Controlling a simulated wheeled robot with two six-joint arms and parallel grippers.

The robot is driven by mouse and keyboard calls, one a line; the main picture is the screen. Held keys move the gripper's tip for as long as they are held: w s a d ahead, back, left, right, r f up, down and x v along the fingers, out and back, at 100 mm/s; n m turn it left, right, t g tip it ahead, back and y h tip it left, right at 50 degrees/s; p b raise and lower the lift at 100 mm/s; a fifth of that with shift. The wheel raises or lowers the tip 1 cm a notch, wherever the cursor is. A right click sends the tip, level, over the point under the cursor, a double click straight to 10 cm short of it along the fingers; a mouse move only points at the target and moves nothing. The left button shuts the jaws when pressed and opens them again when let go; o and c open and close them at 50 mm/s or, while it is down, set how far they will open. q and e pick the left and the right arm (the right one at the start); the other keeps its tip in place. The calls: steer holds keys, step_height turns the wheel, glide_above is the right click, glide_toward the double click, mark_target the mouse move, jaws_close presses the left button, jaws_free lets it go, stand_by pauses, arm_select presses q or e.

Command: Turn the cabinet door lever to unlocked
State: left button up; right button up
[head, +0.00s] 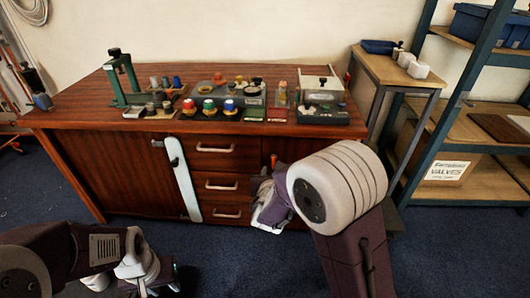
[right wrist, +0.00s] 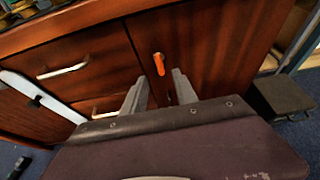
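The orange door lever (right wrist: 159,64) is on the right door (right wrist: 215,50) of the wooden cabinet, near the door's left edge. It stands nearly upright in the right wrist view. In the head view the lever (head: 273,160) shows small, just above my right arm. My right gripper (right wrist: 158,92) is open, its two grey fingers spread below the lever in the right wrist view, with no visible contact. In the head view my arm hides most of that gripper. My left gripper (head: 152,274) is low at the bottom left, away from the cabinet; its finger opening is unclear.
Several drawers with pale handles (head: 216,149) are left of the lever. A long white bar (head: 183,180) stands in front of the cabinet. The worktop (head: 75,108) carries a green press (head: 122,75) and several fittings. Shelving (head: 460,180) stands at right. Blue floor in front is open.

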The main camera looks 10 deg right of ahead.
mark_target(273, 162)
steer(key=b+x, duration=0.3)
steer(key=x, duration=0.4)
steer(key=shift+w+f+b, duration=0.2)
steer(key=shift+w+b, duration=0.05)
steer(key=shift+b, duration=0.05)
steer(key=shift+w+d+f, duration=0.15)
steer(key=shift+w+d, duration=0.05)
steer(key=shift+w, duration=0.4)
jaws_close()
